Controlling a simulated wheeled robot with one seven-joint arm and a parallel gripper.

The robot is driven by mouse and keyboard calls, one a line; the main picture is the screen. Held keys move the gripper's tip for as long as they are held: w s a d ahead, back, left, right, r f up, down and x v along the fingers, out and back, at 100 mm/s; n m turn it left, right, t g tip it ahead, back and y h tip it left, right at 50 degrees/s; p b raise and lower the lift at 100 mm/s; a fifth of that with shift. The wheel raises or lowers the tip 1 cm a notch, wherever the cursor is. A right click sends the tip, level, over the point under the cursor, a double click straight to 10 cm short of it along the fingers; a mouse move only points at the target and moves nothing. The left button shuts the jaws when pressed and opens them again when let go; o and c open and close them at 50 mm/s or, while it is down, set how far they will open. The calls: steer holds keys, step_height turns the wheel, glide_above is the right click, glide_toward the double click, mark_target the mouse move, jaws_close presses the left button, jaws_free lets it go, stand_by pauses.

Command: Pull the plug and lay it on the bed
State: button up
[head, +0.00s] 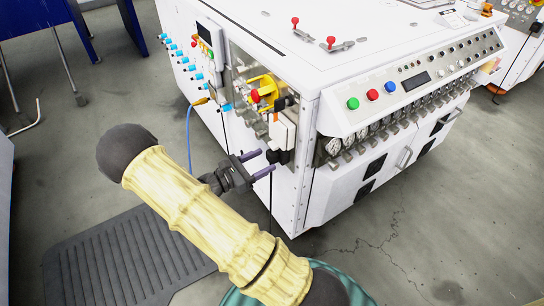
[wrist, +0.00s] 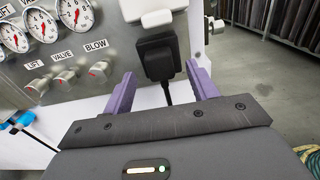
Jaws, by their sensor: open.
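The black plug (wrist: 160,58) sits upright under a white housing (wrist: 155,14), its upper end against it, with a black cable hanging down. In the head view the dark plug (head: 276,156) is partly hidden near the finger tips, on the machine's near corner. My gripper (head: 267,160) is open in front of it. In the wrist view the purple fingers of my gripper (wrist: 160,74) stand left and right of the plug's lower part, with visible gaps. They do not grip it. I cannot tell which surface is the bed.
The white machine (head: 330,95) fills the middle, with gauges (head: 390,138) and coloured buttons on its front. A blue cable (head: 189,135) hangs left of my gripper. Red-tipped levers (head: 331,43) stand on its top. A dark ribbed mat (head: 115,262) lies on the floor.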

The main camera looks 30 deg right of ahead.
steer(key=shift+d, duration=1.25)
steer(key=shift+p, duration=1)
jaws_close()
steer(key=shift+a, duration=0.15)
steer(key=shift+s+a+p, duration=0.1)
steer(key=shift+a+p, duration=1)
steer(key=shift+a, duration=1.7)
